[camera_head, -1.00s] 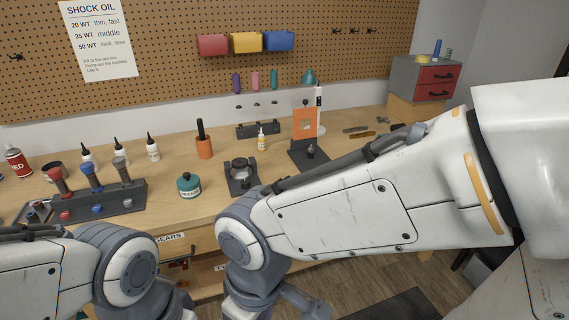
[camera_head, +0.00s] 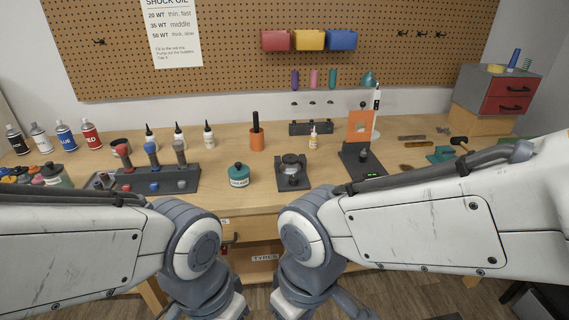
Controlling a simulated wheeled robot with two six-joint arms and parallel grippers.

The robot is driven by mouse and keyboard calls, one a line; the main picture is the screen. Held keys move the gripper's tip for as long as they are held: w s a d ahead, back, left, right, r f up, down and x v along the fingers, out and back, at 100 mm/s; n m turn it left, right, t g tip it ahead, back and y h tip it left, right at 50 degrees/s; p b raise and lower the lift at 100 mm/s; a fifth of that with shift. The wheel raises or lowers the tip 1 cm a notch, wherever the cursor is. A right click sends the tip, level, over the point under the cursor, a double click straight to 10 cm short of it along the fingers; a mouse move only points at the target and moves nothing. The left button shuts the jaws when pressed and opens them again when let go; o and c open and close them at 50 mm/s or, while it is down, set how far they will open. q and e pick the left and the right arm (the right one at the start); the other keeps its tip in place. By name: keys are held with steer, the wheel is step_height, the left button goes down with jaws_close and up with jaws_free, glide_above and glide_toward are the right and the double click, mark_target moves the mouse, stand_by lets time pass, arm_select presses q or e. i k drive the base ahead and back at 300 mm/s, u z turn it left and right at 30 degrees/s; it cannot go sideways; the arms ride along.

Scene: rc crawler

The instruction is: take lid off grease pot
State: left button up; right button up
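The grease pot (camera_head: 239,180) is a small teal-green pot with a white label, standing upright on the workbench near its front edge. A teal lid with a small dark knob (camera_head: 238,166) sits on top of it. My left and right arms reach in from the two lower sides and bend downward below the bench's front edge. Both forearms point down out of the picture, so neither gripper's fingers show. Nothing of mine touches the pot.
A dark stand with a round metal part (camera_head: 291,171) is just right of the pot. A rack of shock absorbers (camera_head: 158,181) is to its left. An orange holder (camera_head: 257,139) and dropper bottles (camera_head: 208,134) stand behind. Bare bench (camera_head: 223,204) lies in front of the pot.

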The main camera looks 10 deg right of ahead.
mark_target(238, 170)
steer(key=z, duration=0.75)
steer(key=i, duration=1.15)
steer(key=u, duration=0.3)
